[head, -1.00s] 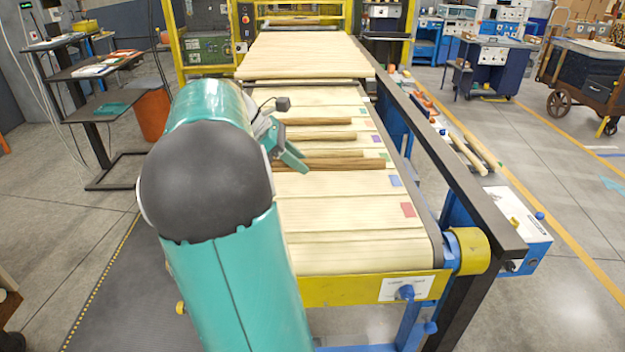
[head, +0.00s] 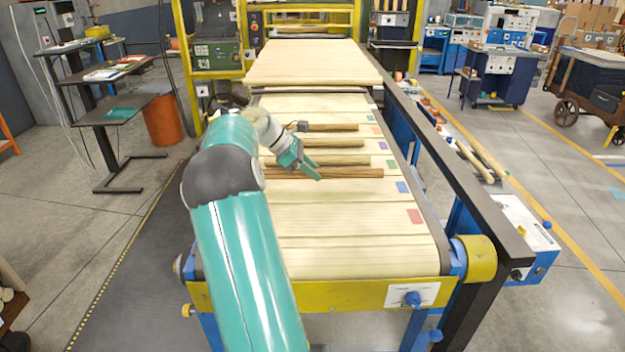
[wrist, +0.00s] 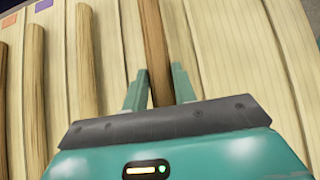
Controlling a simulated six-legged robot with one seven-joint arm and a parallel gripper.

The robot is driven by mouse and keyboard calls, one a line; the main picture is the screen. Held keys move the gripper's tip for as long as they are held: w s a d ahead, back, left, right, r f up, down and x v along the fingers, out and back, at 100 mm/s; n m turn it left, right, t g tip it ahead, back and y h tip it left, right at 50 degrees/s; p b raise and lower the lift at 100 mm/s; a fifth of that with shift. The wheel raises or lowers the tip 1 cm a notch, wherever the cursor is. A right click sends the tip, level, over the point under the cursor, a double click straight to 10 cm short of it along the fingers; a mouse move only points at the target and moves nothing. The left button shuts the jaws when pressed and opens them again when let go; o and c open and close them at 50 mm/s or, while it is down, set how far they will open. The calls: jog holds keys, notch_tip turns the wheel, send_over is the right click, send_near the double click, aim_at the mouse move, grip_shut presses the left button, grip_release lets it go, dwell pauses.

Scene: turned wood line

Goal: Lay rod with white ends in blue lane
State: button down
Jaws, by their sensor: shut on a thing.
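My gripper (head: 308,170) is shut on a dark brown wooden rod (head: 352,173), the nearest in a row of rods on the slatted belt (head: 340,250). In the wrist view this rod (wrist: 156,45) runs between my two fingers, darker than the others. Its right end in the head view lies between the green square (head: 392,164) and the blue square (head: 402,187), left of both. I cannot make out white on its end; its other end is hidden. I cannot tell whether it touches the belt. The strip beside the blue square is bare.
Lighter rods (head: 335,143) lie farther up the belt, parallel to the held one; they also show in the wrist view (wrist: 88,60). A red square (head: 415,216) marks a nearer, empty strip. A dark rail (head: 455,175) runs along the belt's right side.

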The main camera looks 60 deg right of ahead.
jog(key=shift+d+f, duration=0.15)
jog(key=shift+f, duration=0.75)
jog(key=shift+d+f, duration=0.1)
jog(key=shift+f, duration=0.75)
jog(key=shift+f, duration=0.1)
jog(key=c, duration=1.1)
grip_release()
jog(key=shift+w+a+r, duration=0.1)
jog(key=shift+w+r, duration=0.1)
jog(key=shift+r, duration=0.1)
jog(key=v, duration=1.1)
jog(key=shift+w+a+r, duration=0.1)
jog(key=shift+w, duration=0.05)
